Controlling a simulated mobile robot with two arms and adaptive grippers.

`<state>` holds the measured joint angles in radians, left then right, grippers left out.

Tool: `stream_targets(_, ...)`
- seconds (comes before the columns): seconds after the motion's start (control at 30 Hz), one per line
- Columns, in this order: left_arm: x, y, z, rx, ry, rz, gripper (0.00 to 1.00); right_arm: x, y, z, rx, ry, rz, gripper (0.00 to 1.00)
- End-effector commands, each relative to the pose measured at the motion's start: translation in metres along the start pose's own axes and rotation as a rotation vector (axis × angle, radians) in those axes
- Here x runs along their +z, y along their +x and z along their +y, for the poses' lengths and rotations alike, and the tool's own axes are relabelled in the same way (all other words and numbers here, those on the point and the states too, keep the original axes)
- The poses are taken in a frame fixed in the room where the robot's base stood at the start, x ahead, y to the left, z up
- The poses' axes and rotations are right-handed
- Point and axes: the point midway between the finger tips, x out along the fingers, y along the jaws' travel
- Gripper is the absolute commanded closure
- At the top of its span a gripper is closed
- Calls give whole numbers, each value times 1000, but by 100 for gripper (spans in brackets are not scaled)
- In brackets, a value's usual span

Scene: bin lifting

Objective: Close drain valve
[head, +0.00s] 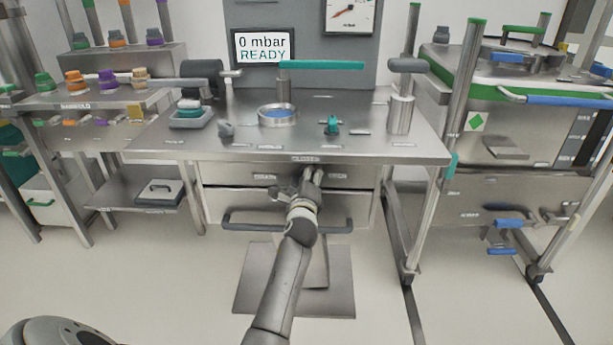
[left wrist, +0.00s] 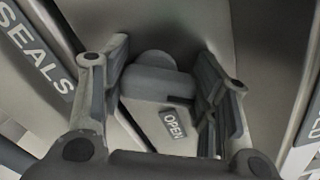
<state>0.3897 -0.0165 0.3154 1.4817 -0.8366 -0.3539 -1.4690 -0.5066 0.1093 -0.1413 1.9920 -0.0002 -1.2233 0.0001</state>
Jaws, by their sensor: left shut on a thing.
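My left gripper (head: 309,180) reaches up from below to the front of the steel bench, just under its edge. In the left wrist view my left gripper (left wrist: 165,95) has its fingers on both sides of a rounded grey valve handle (left wrist: 155,82) and is shut on it. A label reading OPEN (left wrist: 172,124) sits on the panel beside the handle. In the head view the gripper and arm mostly hide the handle. My right gripper is not in view.
The bench (head: 330,148) carries a round dish (head: 278,115), a small teal-topped valve (head: 332,125) and a grey tray (head: 192,118). A drawer with a grey bar handle (head: 255,226) is below. A screen (head: 263,48) reads 0 mbar READY. A frame rack stands right.

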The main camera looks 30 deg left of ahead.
Motion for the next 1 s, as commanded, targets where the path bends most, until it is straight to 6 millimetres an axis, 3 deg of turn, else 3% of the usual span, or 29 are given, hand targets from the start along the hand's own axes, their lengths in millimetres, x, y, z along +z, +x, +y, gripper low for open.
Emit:
stream_targets(0.5, 0, 0, 4, 3, -429, 1, 69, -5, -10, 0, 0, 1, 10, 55)
stream_targets(1.0, 0, 0, 6, 3, -579, 2, 69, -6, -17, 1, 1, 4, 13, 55)
